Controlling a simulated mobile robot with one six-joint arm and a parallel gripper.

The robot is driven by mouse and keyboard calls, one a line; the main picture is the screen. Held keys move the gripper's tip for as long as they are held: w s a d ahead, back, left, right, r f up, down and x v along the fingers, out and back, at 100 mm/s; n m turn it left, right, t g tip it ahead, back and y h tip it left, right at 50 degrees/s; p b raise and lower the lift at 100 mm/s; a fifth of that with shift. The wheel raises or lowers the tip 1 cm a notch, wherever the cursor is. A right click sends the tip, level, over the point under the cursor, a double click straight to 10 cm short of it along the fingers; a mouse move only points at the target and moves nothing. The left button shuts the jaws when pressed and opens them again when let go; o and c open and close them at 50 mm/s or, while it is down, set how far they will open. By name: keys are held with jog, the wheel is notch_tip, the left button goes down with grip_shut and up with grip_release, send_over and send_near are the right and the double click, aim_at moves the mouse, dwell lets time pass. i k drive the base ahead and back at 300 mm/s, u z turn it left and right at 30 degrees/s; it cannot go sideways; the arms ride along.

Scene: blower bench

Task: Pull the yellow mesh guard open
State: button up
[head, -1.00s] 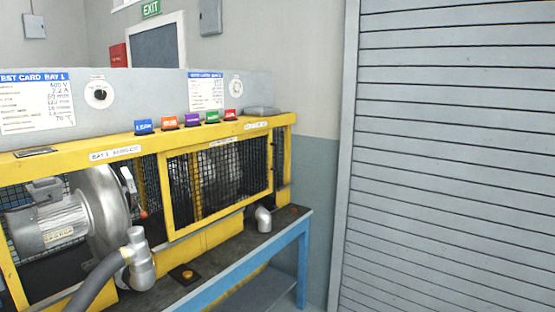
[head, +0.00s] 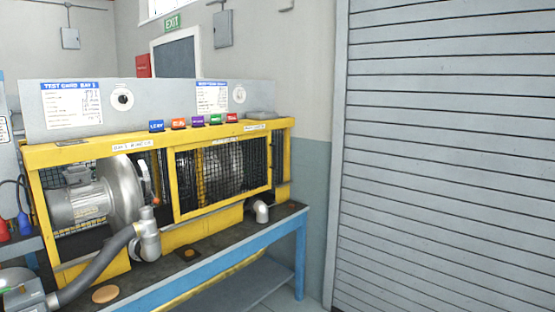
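The yellow mesh guard (head: 222,212) is a yellow frame with dark wire mesh on the front of the yellow bench enclosure, right of the bay 1 blower (head: 85,203). It looks closed over bay 2, and a second machine shows dimly behind the mesh. A small orange-tipped part (head: 156,201) sits by the guard's left edge; I cannot tell whether it belongs to the guard.
The blue-framed bench (head: 285,236) carries the enclosure. A grey hose (head: 92,270) runs to a metal elbow (head: 148,242) in front of bay 1. A short pipe elbow (head: 261,211) stands near the guard's lower right. A shutter (head: 440,150) fills the right side.

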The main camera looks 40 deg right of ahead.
aim_at(171, 151)
jog(key=u, duration=0.05)
jog(key=k, duration=0.35)
jog(key=z, duration=0.65)
jog(key=i, duration=0.7)
jog(key=z, duration=0.5)
jog(key=i, duration=1.15)
jog(key=u, duration=0.8)
jog(key=i, duration=0.6)
jog(key=u, duration=0.15)
